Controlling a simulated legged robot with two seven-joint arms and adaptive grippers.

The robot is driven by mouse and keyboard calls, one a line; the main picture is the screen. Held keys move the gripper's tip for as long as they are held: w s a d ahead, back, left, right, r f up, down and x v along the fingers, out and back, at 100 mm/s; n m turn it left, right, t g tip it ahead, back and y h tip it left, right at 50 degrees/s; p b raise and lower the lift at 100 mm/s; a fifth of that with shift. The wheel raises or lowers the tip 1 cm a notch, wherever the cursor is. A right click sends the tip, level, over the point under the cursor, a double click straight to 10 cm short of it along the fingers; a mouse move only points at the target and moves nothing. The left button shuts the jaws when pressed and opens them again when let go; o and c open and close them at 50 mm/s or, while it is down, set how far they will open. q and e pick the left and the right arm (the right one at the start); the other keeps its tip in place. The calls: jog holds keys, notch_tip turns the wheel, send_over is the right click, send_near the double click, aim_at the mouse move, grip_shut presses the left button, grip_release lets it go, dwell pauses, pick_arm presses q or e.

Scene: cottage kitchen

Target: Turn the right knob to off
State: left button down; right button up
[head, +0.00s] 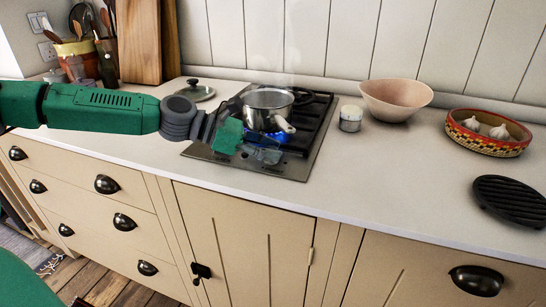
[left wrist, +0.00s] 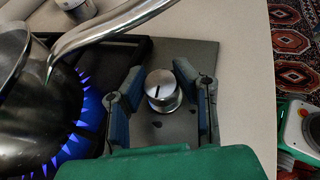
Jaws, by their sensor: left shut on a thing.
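A silver round knob (left wrist: 162,88) with a dark pointer line stands on the hob's grey front panel in the left wrist view. It is the only knob I can make out. Blue flame (left wrist: 83,130) burns under the pan. In the head view the gripper hides the knob. My right gripper is not in view.
The pan's handle (left wrist: 110,27) reaches out close to the left gripper. A small jar (head: 350,118), a pink bowl (head: 394,99), a patterned garlic bowl (head: 490,148) and a black trivet (head: 511,199) stand to the right. A lid (head: 195,92) lies behind my left arm.

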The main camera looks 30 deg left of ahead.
pick_arm(q)
jog(key=shift+a, duration=0.1)
jog(key=shift+w, duration=0.1)
dwell(0.3)
jog(key=c, duration=1.2)
grip_release()
jog(key=shift+a, duration=0.2)
jog(key=shift+d, duration=0.15)
